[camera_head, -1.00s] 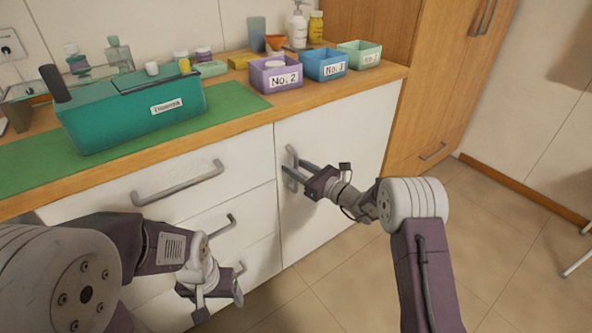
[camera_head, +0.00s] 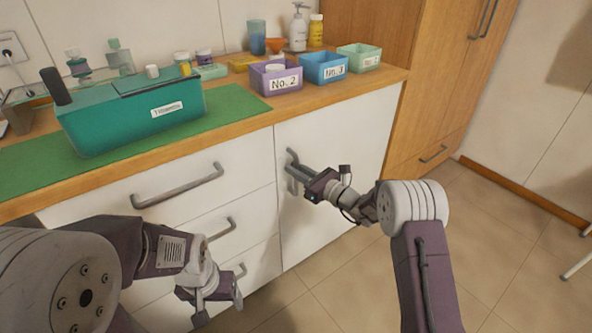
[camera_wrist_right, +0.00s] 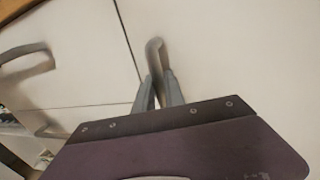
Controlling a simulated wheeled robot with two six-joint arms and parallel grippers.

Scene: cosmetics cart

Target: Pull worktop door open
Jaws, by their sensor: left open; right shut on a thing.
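The worktop door (camera_head: 345,138) is the white panel under the counter, to the right of the drawers; it looks closed. Its grey vertical handle (camera_head: 291,157) is near the door's left edge. My right gripper (camera_head: 296,172) is shut on this handle. In the right wrist view the handle (camera_wrist_right: 154,52) rises from between the two fingers of my right gripper (camera_wrist_right: 158,85). My left gripper (camera_head: 220,304) is open and empty, low in front of the drawers, away from the door.
White drawers (camera_head: 244,182) with grey handles are left of the door. On the wooden worktop (camera_head: 300,101) stand a green box (camera_head: 130,118), small bins and bottles. A tall wooden cabinet (camera_head: 440,75) is at the right. The tiled floor (camera_head: 340,285) before the door is clear.

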